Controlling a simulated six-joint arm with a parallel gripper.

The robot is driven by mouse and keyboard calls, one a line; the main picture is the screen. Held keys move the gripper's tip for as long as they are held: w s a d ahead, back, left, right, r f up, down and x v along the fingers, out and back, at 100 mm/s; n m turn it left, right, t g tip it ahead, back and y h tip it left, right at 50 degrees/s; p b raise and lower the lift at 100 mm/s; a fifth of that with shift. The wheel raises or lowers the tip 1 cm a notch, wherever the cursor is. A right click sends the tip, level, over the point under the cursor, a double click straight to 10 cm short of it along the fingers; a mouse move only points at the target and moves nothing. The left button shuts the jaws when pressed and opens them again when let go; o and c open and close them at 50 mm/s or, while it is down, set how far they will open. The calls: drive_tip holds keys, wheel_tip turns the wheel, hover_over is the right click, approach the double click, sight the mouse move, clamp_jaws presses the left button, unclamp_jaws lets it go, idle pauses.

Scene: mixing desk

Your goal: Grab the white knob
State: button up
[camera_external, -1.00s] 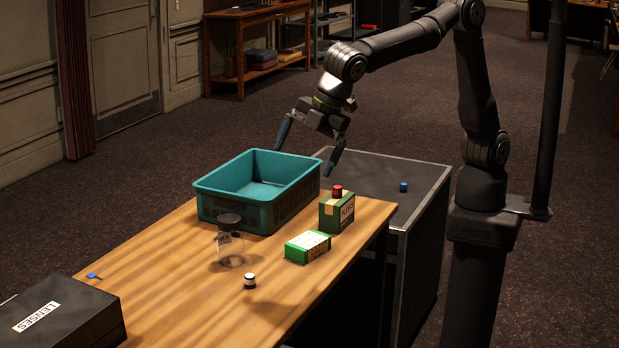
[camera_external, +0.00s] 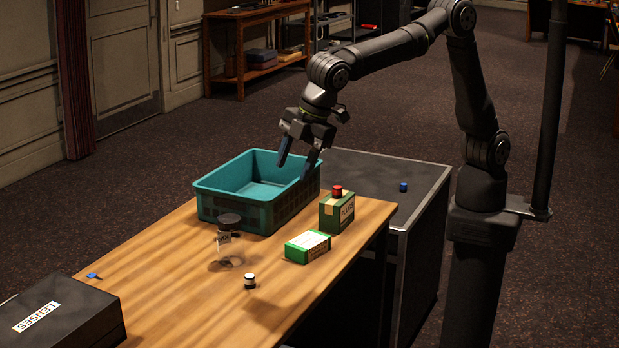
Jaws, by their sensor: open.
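The white knob (camera_external: 249,281) is a small white piece with a dark band at its base and a dark spot on top. It stands on the wooden table near its front edge, right of the glass jar. My gripper (camera_external: 293,172) is open, with its fingers pointing down. It appears above the right side of the teal bin, well up and back from the knob. Nothing shows between its fingers.
A teal bin (camera_external: 206,204), a dark-lidded glass jar (camera_external: 230,246), a green-white box (camera_external: 307,246) and a green box (camera_external: 333,214) with a red knob (camera_external: 337,190) on top stand nearby. A black LENSES case (camera_external: 85,312) is front left. A blue knob (camera_external: 403,187) sits on the dark cabinet.

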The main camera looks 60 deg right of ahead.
drive_tip(key=w+a+f+m+g, duration=0.2)
drive_tip(key=w+a+f+m, duration=0.1)
drive_tip(key=w+f+m, duration=0.5)
approach(250, 276)
drive_tip(key=shift+n+h, duration=0.3)
drive_tip(key=shift+h, duration=0.1)
drive_tip(key=f, duration=0.3)
drive_tip(key=a+f, duration=0.1)
drive_tip(key=f, duration=0.1)
drive_tip(key=w+f, duration=0.1)
drive_tip(key=f, duration=0.2)
drive_tip(key=shift+w+a+f, duration=0.1)
drive_tip(key=shift+a+f, duration=0.15)
drive_tip(key=shift+f, duration=0.05)
drive_tip(key=c, duration=1.1)
